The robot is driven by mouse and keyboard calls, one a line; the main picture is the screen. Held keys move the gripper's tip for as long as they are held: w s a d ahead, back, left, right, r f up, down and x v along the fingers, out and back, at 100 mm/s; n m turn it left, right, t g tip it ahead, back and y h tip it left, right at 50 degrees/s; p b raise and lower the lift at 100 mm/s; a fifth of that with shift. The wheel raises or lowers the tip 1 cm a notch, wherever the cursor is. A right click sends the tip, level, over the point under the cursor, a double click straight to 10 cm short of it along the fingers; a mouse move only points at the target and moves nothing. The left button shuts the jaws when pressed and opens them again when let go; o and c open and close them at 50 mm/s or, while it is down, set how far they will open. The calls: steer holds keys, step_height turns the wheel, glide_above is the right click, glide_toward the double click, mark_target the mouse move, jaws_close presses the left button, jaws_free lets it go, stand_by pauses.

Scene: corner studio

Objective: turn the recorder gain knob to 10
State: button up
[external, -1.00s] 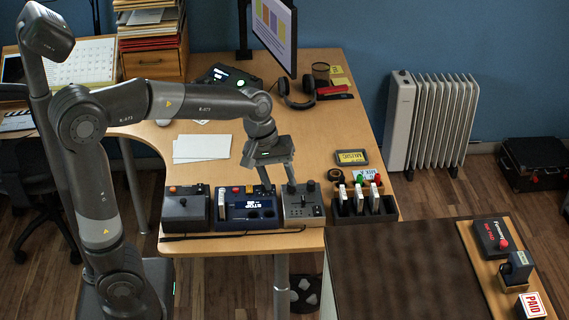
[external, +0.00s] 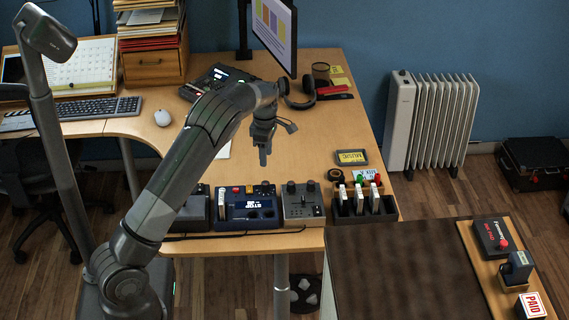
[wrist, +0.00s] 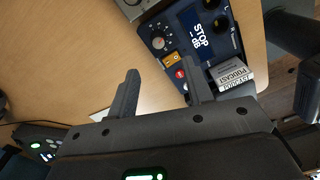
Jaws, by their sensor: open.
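The recorder is the blue unit (external: 250,208) in the middle of the row along the desk's front edge. Two dark knobs marked L and R (wrist: 221,22) are on the far side. My gripper (external: 264,158) points down above the desk, behind the recorder. Its fingers (wrist: 160,72) are apart with nothing between them, clear of the knob.
A rack of upright cards (external: 365,210) is further right. The monitor (external: 273,35) and headphones (external: 298,95) stand behind. Desk surface between is largely clear.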

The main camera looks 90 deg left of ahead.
mark_target(265, 183)
steer(key=f, duration=1.1)
steer(key=shift+s+a+f, duration=0.15)
steer(key=shift+s, duration=0.05)
steer(key=c, duration=1)
